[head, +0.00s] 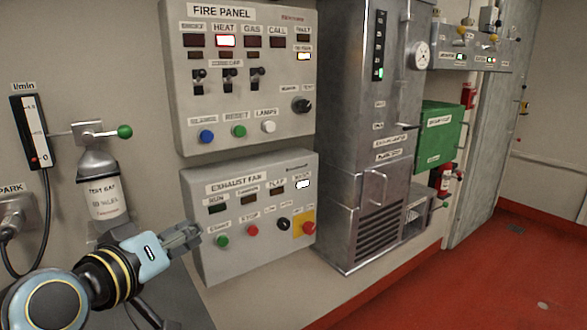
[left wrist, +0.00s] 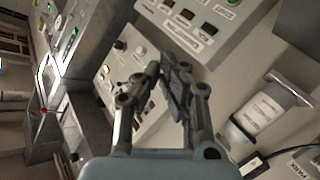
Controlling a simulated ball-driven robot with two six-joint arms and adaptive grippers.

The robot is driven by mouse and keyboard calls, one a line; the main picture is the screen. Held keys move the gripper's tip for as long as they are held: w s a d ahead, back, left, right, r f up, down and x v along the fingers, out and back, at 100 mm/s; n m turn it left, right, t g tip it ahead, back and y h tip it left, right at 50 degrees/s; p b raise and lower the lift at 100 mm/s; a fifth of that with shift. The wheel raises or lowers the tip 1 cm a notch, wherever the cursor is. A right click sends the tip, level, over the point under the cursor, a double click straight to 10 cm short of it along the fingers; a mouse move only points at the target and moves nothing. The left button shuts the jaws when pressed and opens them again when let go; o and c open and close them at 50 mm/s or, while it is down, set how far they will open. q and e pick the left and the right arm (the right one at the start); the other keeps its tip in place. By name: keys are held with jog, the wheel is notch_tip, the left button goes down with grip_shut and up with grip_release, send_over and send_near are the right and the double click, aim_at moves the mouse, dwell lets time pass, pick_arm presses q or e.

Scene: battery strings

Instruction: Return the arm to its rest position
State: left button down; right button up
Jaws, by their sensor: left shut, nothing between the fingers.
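My left gripper (head: 190,238) comes in from the lower left in the head view. Its fingers are together and empty, just in front of the left edge of the exhaust fan panel (head: 240,262). I cannot tell whether the fingertips touch the panel. In the left wrist view the same gripper (left wrist: 172,75) shows its closed fingers pointing toward the wall panels. My right gripper is in neither view.
The fire panel (head: 245,100) hangs above, with its HEAT light lit. A test gas cylinder (head: 104,195) with a green-knobbed valve stands left, close to my arm. A metal cabinet (head: 345,140) and green box (head: 438,135) are right. The red floor (head: 450,280) is clear.

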pick_arm(q)
jog(key=s+a+f+m+g+y, duration=0.2)
jog(key=s+a+f+g, duration=0.15)
jog(key=s, duration=0.55)
jog(key=s+a+f+m+g+y, duration=0.1)
jog(key=s+a+f+g, duration=0.25)
jog(key=s, duration=0.65)
jog(key=s+a+f+m+g+y, duration=0.2)
jog(key=s+a+f+g, duration=0.15)
jog(key=s, duration=0.55)
jog(key=s+a+f+g+b, duration=0.15)
jog(key=f+b, duration=0.25)
jog(key=f, duration=1.4)
jog(key=s+a+f+g+b, duration=0.15)
jog(key=f+b, duration=0.35)
jog(key=f, duration=1.4)
jog(key=s+a+f+b, duration=0.1)
jog(key=s+f+b, duration=0.4)
jog(key=s+f, duration=1.3)
notch_tip(320, 180, down, 2)
jog(key=shift+s+f+n+b, duration=0.15)
jog(key=shift+s+n+b, duration=0.1)
jog(key=shift+n+b, duration=0.15)
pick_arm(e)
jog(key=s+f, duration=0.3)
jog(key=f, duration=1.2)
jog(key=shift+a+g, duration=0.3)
